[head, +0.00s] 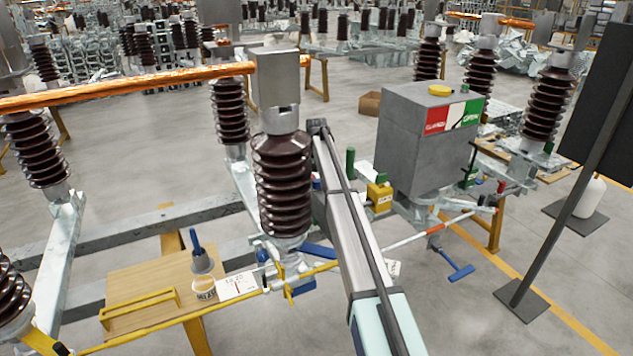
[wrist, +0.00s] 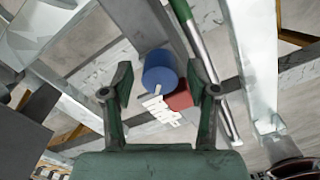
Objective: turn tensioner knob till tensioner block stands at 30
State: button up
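In the wrist view a round blue knob (wrist: 160,72) shows between the two dark green fingers of my gripper (wrist: 160,80). The fingers are spread, with a visible gap on each side of the knob; whether they are level with it in depth I cannot tell. A red block (wrist: 179,97) sits just below and right of the knob. A white marking (wrist: 162,111) lies beside the block, too small to read. In the head view a white scale plate (head: 238,286) with small figures and a red mark shows, but I cannot read the block's position. My gripper is not discernible there.
A ribbed brown insulator (head: 283,185) stands left of my arm. A grey drive box (head: 425,135) with a red and green label stands to the right. A wooden board (head: 140,275) with a yellow handle lies lower left. A pale metal tube (wrist: 212,75) runs beside the knob.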

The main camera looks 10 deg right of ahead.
aim_at(316, 180)
notch_tip(316, 180, up, 12)
dwell(0.6)
jog(key=shift+f, duration=0.1)
